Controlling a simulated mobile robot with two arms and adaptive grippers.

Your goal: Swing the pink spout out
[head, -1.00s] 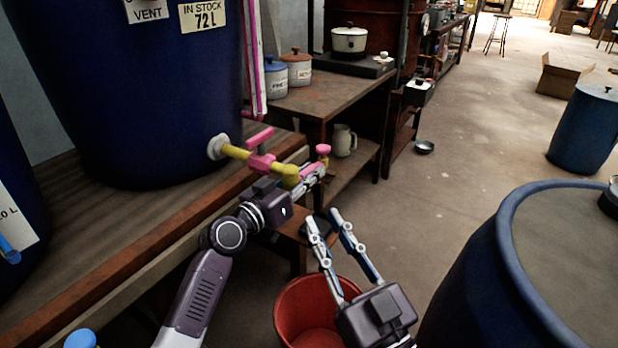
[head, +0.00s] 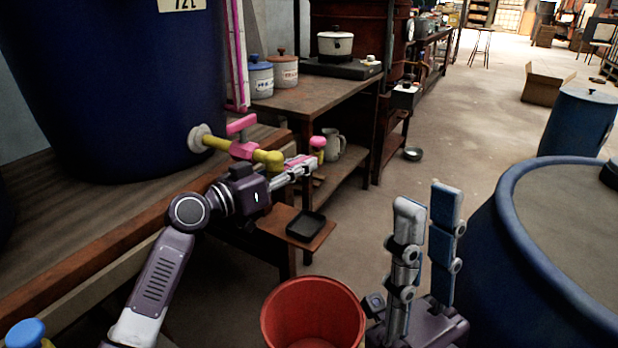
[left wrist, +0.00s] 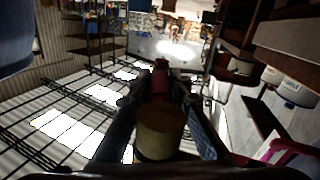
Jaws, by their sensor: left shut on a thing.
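The pink spout (head: 298,161) reaches right from a yellow elbow (head: 268,158), with a pink knob (head: 318,142) on a yellow stem at its outer end. A yellow pipe with a pink valve handle (head: 241,124) joins it to the big blue vat (head: 120,90). My left gripper (head: 300,170) is shut on the spout, its fingers partly hiding it. In the left wrist view a dull yellow cylinder (left wrist: 160,132) and a dark red tube lie between the fingers. My right gripper (head: 427,202) is open and empty, fingers upward, apart from the spout.
A red bucket (head: 313,310) stands below, between my arms. A small shelf with a black tray (head: 305,226) is under the spout. A blue drum (head: 520,240) is close on the right. A side table (head: 310,100) stands behind. The floor beyond is mostly clear.

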